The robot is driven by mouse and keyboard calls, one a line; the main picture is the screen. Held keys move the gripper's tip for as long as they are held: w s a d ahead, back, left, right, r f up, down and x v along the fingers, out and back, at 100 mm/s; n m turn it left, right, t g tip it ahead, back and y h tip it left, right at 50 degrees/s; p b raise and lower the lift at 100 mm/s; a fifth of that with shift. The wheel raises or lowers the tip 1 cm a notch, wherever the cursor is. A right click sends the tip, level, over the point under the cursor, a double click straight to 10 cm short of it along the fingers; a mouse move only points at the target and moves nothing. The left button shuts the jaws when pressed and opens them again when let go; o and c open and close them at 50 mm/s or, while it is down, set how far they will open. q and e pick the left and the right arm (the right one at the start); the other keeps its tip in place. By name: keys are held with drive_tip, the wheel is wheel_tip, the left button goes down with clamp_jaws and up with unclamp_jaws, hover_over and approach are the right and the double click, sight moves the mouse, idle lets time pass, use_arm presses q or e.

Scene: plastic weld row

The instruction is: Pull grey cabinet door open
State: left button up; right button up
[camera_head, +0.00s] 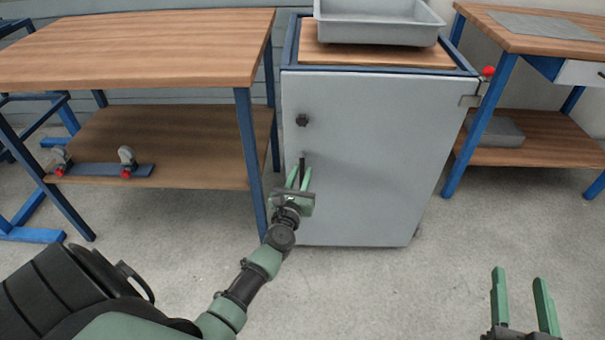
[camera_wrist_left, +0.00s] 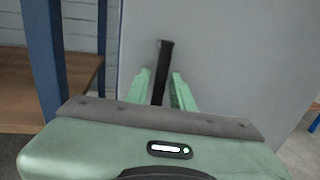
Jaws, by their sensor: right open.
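The grey cabinet door (camera_head: 365,150) is closed on the cabinet's front. It has a dark round knob or lock (camera_head: 302,119) at its upper left. Below that is a black upright bar handle (camera_head: 302,162), also in the left wrist view (camera_wrist_left: 165,52). My left gripper (camera_head: 299,178) is at the handle, its green fingers on either side of the bar in the left wrist view (camera_wrist_left: 160,88). The lower part of the handle is hidden, and whether the fingers press on it is unclear. My right gripper (camera_head: 520,295) is open and empty over the floor, lower right.
A wooden workbench (camera_head: 130,50) with blue legs stands left of the cabinet, one leg (camera_head: 250,150) close to my left gripper. A grey tray (camera_head: 380,30) sits on the cabinet. Another bench (camera_head: 535,30) stands right. The floor before the cabinet is clear.

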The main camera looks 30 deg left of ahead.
use_arm(q)
drive_tip(key=shift+w+a, duration=0.1)
drive_tip(key=shift+w, duration=0.25)
clamp_jaws()
idle(1.2)
